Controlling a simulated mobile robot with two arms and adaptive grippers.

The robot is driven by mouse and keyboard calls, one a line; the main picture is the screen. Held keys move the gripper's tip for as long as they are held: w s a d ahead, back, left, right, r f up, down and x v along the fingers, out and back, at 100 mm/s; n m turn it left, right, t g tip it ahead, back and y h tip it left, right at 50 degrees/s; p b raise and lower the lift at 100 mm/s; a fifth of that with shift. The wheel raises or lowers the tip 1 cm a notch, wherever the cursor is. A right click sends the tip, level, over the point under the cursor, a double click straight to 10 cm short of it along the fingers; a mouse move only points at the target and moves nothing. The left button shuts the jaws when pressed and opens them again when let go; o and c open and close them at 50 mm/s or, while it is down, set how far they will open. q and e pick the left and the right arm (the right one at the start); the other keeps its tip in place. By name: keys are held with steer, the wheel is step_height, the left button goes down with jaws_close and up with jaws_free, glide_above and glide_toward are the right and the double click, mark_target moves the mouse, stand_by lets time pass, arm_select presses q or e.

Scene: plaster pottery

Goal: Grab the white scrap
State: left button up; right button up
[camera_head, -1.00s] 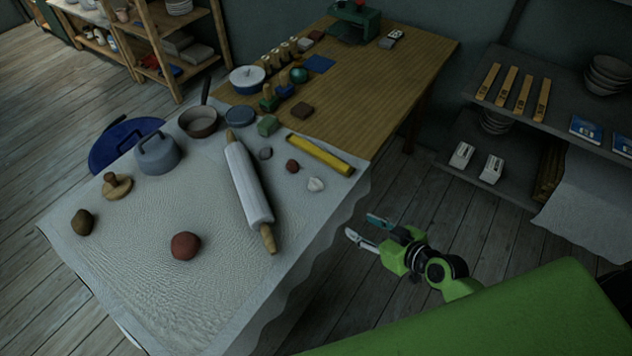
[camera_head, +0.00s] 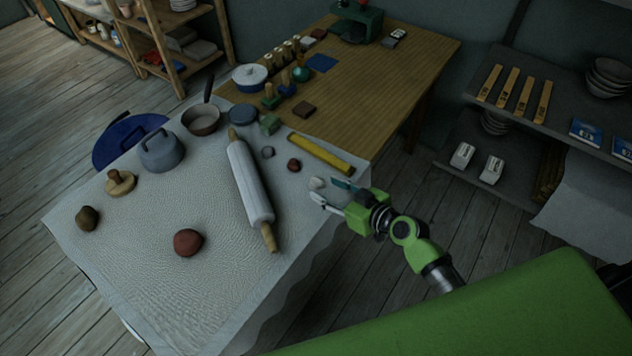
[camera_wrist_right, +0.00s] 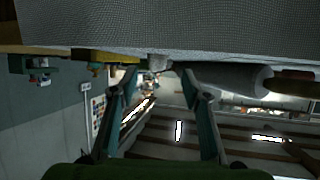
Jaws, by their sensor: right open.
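The white scrap (camera_head: 317,183) is a small pale lump on the cloth-covered table near its right edge. It also shows in the right wrist view (camera_wrist_right: 159,62), where the picture is upside down and the scrap lies between the finger directions. My right gripper (camera_head: 327,191) is open, with its fingers pointing left at the scrap. Its fingertips are very close to the scrap; I cannot tell whether they touch it. In the right wrist view the open fingers (camera_wrist_right: 157,84) have nothing held between them. My left gripper is not in view.
A rolling pin (camera_head: 248,180) lies left of the scrap. A dark red lump (camera_head: 293,165) and a yellow bar (camera_head: 321,155) lie behind it. A grey lump (camera_head: 267,152) is farther back. The cloth (camera_head: 130,250) has free room at the front left.

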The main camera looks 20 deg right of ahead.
mark_target(317, 183)
steer(key=x, duration=0.4)
steer(key=shift+w+f, duration=0.1)
steer(key=shift+w, duration=0.1)
steer(key=c, duration=1.1)
steer(key=shift+c, duration=0.3)
